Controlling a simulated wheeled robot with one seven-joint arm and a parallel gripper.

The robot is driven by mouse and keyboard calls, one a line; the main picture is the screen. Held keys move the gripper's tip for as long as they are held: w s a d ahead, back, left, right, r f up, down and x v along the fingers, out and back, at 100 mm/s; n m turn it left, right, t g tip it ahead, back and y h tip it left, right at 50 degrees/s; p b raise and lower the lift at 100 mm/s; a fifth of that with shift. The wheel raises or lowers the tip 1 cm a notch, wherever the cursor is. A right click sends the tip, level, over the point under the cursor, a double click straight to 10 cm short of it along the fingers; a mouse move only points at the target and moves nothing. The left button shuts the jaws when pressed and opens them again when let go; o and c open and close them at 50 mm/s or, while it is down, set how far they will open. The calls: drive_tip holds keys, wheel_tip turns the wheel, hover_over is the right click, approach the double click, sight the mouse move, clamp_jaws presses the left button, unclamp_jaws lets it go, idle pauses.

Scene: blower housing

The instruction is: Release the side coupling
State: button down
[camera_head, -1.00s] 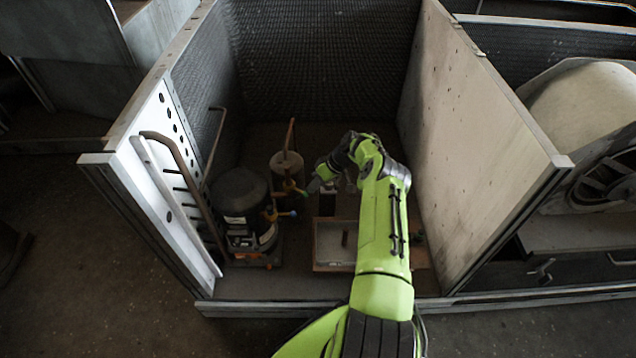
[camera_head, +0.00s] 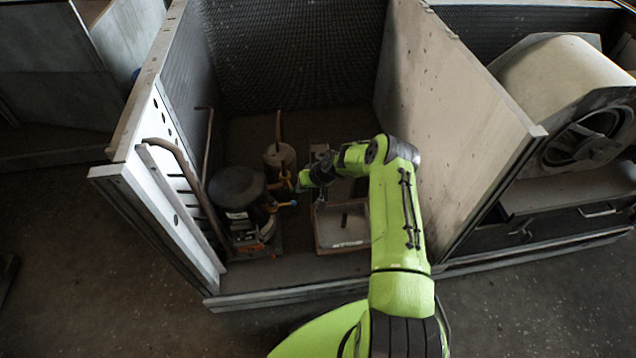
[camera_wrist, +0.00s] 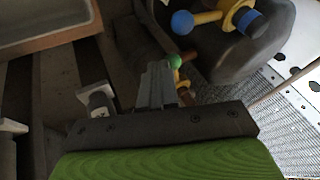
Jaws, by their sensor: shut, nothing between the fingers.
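A dark, round-topped unit (camera_head: 237,188) stands inside the housing at left. A yellow fitting (camera_wrist: 212,17) with a blue knob (camera_wrist: 182,23) is on its side; the blue knob also shows in the head view (camera_head: 294,203). A smaller yellow fitting with a green knob (camera_wrist: 173,60) lies just beyond my fingertips in the wrist view. I cannot tell which fitting is the side coupling. My gripper (camera_wrist: 158,66) is shut and empty, pointing toward the green knob; contact is not clear. In the head view, my gripper (camera_head: 300,184) is beside the fittings, its fingertips hard to make out.
A pale canister (camera_head: 280,157) with an upright pipe stands behind the dark unit. A shallow tray (camera_head: 342,246) lies to the right on the floor. The slotted left panel (camera_head: 180,215) and tall right wall (camera_head: 455,125) bound the space. Bent pipes run along the left panel.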

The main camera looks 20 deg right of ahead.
drive_tip(key=shift+s+a+b, duration=0.25)
drive_tip(key=shift+a+b, duration=0.1)
drive_tip(key=shift+a, duration=0.85)
